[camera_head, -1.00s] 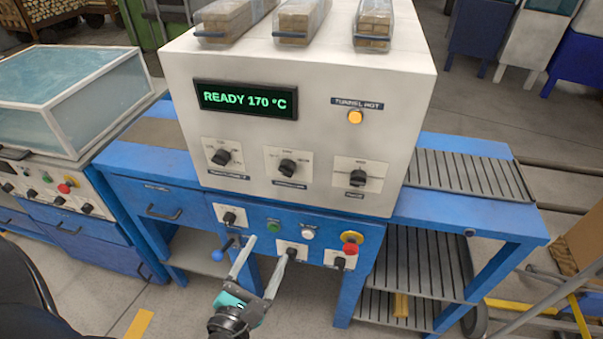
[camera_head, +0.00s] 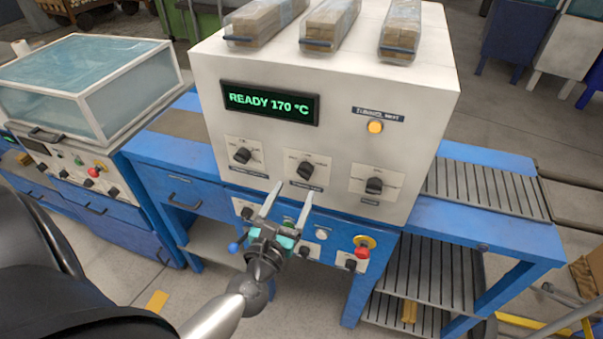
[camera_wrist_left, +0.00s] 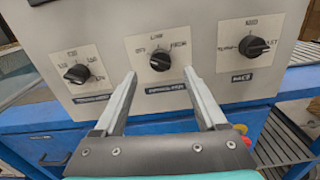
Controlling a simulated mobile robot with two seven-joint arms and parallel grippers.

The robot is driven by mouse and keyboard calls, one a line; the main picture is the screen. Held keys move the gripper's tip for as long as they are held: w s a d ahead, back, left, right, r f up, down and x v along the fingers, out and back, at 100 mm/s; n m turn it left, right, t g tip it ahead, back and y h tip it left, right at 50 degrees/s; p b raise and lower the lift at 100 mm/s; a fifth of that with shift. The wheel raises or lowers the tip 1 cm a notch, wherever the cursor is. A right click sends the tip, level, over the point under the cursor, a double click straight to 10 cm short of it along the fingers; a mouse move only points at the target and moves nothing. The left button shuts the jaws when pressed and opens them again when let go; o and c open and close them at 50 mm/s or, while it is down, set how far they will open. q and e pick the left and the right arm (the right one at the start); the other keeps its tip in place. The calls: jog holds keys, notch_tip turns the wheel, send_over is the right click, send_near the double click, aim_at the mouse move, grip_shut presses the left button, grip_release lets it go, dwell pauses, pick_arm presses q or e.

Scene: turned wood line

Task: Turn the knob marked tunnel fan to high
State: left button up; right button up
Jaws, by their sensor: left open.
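The white machine front (camera_head: 340,130) carries three black knobs in a row. The middle knob (camera_head: 304,169), also in the left wrist view (camera_wrist_left: 160,62), has a plate that seems to read off, low and high. Its label below looks like tunnel fan but is blurred. Which mark its pointer faces is unclear. The left knob (camera_head: 242,155) and right knob (camera_head: 374,185) have their own plates. My left gripper (camera_head: 290,195) is open and empty, fingertips just below and in front of the middle knob. In the left wrist view, the fingers (camera_wrist_left: 159,73) flank that knob's line, apart from it.
A lit display (camera_head: 270,102) reads READY 170 °C. An amber lamp (camera_head: 375,127) glows at the upper right. Below are smaller knobs, a white button (camera_head: 321,234) and a red emergency button (camera_head: 362,250). A slatted conveyor (camera_head: 485,188) extends right.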

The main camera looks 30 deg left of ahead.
aim_at(302, 176)
pick_arm(q)
jog(key=shift+p+x, duration=0.35)
jog(key=shift+x, duration=2.7)
grip_shut()
